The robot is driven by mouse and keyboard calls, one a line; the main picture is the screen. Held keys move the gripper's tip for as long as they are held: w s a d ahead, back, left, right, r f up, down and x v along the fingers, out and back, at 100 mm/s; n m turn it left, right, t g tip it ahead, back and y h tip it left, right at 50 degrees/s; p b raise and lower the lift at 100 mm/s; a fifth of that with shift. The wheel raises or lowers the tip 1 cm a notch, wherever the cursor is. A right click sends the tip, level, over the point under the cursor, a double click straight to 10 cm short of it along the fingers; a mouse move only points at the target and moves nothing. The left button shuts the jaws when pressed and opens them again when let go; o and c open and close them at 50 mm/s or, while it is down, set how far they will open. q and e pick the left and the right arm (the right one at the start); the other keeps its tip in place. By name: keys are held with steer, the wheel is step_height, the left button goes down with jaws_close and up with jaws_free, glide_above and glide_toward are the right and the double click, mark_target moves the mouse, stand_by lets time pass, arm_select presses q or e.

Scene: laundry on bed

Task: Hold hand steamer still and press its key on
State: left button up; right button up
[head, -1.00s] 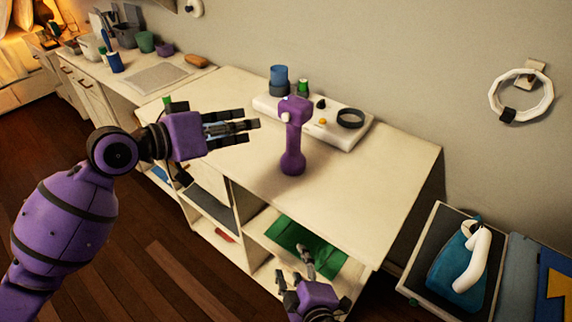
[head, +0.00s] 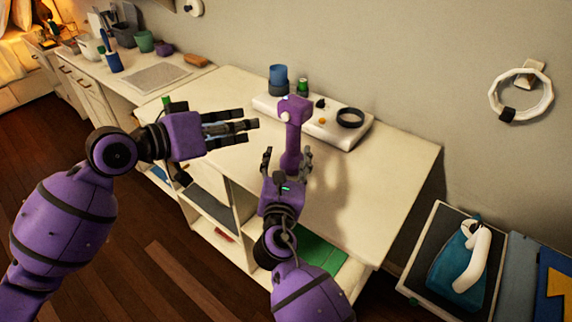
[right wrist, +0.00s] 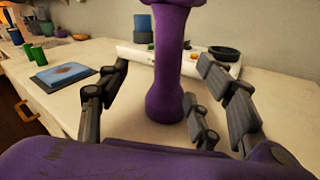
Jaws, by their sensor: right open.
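The purple hand steamer (head: 293,133) stands upright on the pale table (head: 385,165). A white key (head: 285,116) shows on the left side of its head. My right gripper (head: 287,158) is open in front of the steamer's handle. In the right wrist view the handle (right wrist: 170,65) rises between the spread fingers (right wrist: 165,95), with no finger clearly touching it.
The table's right side is clear.

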mark_target(290, 150)
steer(key=shift+s+f+n+h, duration=0.3)
steer(key=shift+f+n+h, duration=0.25)
steer(key=shift+h, duration=0.25)
steer(key=shift+w+d, duration=0.1)
steer(key=shift+w, duration=0.05)
steer(key=w, duration=0.5)
steer(key=w+d, duration=0.1)
steer(key=w, duration=0.1)
steer(key=shift+w, duration=0.15)
steer(key=shift+c, duration=0.3)
